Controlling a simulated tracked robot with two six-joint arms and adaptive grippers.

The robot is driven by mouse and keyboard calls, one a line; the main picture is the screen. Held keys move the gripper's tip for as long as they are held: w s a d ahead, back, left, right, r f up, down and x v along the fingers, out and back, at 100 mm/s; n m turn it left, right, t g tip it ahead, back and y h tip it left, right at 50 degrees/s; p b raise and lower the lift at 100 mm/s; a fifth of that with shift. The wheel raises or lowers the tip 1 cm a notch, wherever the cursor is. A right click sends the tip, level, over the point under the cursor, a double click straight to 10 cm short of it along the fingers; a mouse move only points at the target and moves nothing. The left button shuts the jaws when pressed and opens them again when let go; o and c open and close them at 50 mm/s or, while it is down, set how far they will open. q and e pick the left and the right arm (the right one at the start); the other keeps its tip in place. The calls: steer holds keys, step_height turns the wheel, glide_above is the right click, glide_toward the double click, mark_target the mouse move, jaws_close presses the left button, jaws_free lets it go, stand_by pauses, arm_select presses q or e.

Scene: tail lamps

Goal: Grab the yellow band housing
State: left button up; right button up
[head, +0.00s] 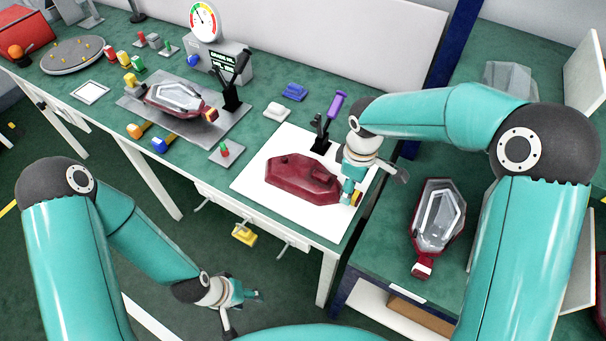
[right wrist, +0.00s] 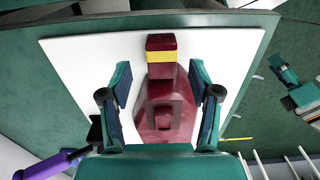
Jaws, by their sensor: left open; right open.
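The yellow band housing (head: 300,180) is a dark red shell lying on a white mat at the right end of the green workbench. In the right wrist view the housing (right wrist: 160,118) shows a narrow block end with a yellow band (right wrist: 161,71). My right gripper (head: 354,190) is over that end, partly hiding it in the head view. In the right wrist view the open right gripper (right wrist: 160,80) has one finger on each side of the narrow end, with gaps visible. My left gripper (head: 238,299) hangs low, away from the bench, and looks empty.
A lamp with a clear lens (head: 175,97) lies on a grey plate to the left. Another lamp (head: 437,215), with a white band, lies on the right-hand table.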

steer(key=shift+f, duration=0.9)
jaws_close()
steer(key=shift+r, duration=0.15)
